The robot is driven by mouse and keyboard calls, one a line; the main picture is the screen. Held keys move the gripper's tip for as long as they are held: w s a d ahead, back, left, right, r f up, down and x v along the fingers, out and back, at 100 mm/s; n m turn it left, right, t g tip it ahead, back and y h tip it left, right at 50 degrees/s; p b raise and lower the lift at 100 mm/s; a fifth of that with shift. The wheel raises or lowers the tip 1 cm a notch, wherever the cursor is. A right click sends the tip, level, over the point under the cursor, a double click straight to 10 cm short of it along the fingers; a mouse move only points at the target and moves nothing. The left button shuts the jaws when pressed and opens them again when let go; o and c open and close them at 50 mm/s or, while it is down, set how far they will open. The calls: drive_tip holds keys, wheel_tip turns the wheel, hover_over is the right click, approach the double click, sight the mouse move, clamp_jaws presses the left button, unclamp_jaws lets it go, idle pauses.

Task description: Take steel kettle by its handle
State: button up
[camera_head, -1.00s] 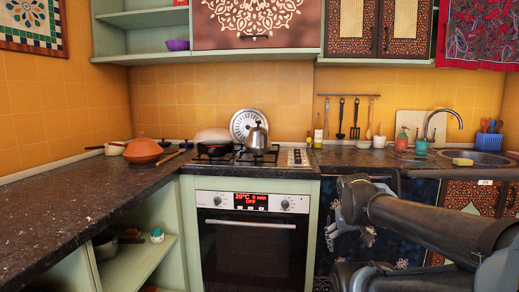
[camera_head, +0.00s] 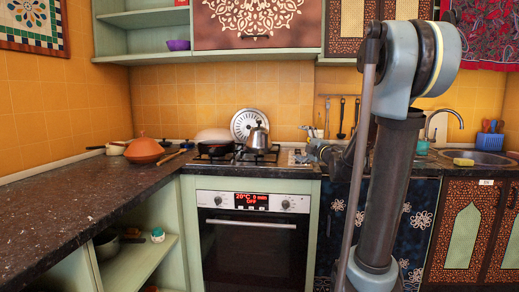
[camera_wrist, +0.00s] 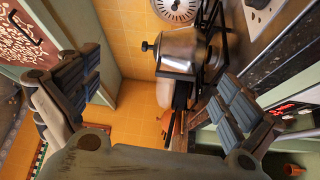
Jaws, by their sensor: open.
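The steel kettle (camera_head: 257,140) stands upright on the hob in the head view, with a dark knob on its lid. In the wrist view the kettle (camera_wrist: 184,50) appears turned sideways, knob to the left, ahead of the fingers. A black bar-like part extends below it there; I cannot tell surely whether this is its handle. My gripper (camera_wrist: 160,88) is open and empty, its ribbed fingers wide apart on either side of the picture. In the head view my gripper (camera_head: 306,145) is small and partly unclear, right of the kettle and apart from it.
A pan (camera_head: 214,149) with a pale lid is left of the kettle, and a round perforated steel disc (camera_head: 247,124) leans behind. An orange tagine (camera_head: 144,150) stands on the left counter. The wall cabinets (camera_head: 245,24) overhang the hob. The left counter's front is clear.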

sight(266, 143)
drive_tip(key=w+a+f+n+g+y, duration=0.1)
drive_tip(key=w+a, duration=0.3)
drive_tip(key=a, duration=0.1)
drive_tip(key=w+a+f+n+g+y, duration=0.1)
drive_tip(key=w+a, duration=0.3)
drive_tip(key=a, duration=0.1)
drive_tip(key=w+a+f+n+g, duration=0.1)
drive_tip(key=w+a+n, duration=0.1)
drive_tip(key=w+a, duration=0.2)
drive_tip(key=shift+w+a+y, duration=0.15)
drive_tip(key=shift+a+y, duration=0.25)
drive_tip(key=shift+a, duration=0.7)
drive_tip(key=c, duration=2)
drive_tip(key=shift+r, duration=0.1)
